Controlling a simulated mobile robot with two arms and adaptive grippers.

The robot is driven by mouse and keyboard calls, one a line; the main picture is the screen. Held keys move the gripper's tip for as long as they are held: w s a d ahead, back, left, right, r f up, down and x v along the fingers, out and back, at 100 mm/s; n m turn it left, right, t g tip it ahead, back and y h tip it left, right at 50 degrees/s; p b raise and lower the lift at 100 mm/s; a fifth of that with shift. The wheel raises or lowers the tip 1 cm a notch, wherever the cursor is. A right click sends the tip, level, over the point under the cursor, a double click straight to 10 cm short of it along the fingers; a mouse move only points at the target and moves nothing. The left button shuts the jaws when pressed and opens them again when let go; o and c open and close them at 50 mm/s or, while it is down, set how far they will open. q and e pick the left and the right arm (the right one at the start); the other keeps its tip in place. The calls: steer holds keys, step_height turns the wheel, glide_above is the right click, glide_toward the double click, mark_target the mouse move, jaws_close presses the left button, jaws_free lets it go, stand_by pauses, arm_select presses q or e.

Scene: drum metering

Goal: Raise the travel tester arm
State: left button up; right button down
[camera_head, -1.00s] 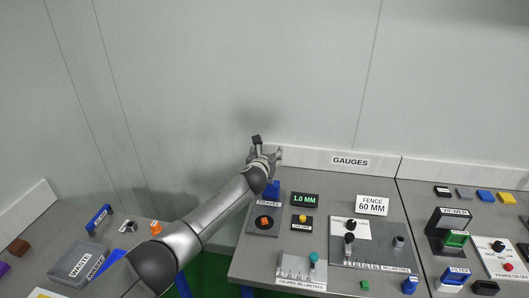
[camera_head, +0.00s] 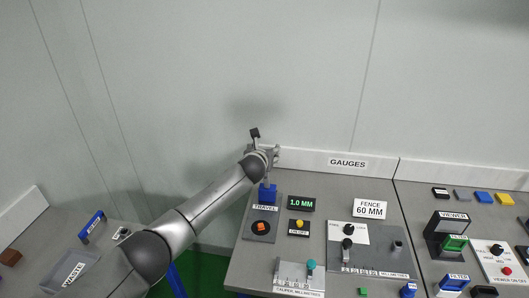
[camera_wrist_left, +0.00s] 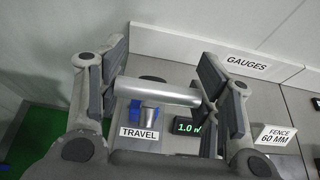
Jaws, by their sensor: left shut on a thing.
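The travel tester stands at the back left of the gauge table, with a blue block (camera_head: 267,193), a TRAVEL label (camera_head: 265,207) and a dark plate (camera_head: 251,234) bearing an orange piece (camera_head: 260,226). In the left wrist view its blue part (camera_wrist_left: 151,107) shows behind a horizontal silver bar (camera_wrist_left: 158,91), seemingly the tester arm's grip. My left gripper (camera_head: 273,153) is above the tester; its fingers (camera_wrist_left: 166,87) are shut on the bar's two ends. My right gripper is not in view.
A green display (camera_head: 301,203) reads 1.0 MM beside the tester. A yellow ON/OFF button (camera_head: 299,224), a FENCE 60 MM sign (camera_head: 369,209) and a caliper stand (camera_head: 299,276) are nearby. The back ledge (camera_head: 310,161) runs along the wall.

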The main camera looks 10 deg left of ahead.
arm_select(q)
steer(key=o, duration=1.5)
steer(key=shift+f, duration=0.15)
steer(key=shift+s, duration=0.15)
steer(key=shift+v, duration=5.9)
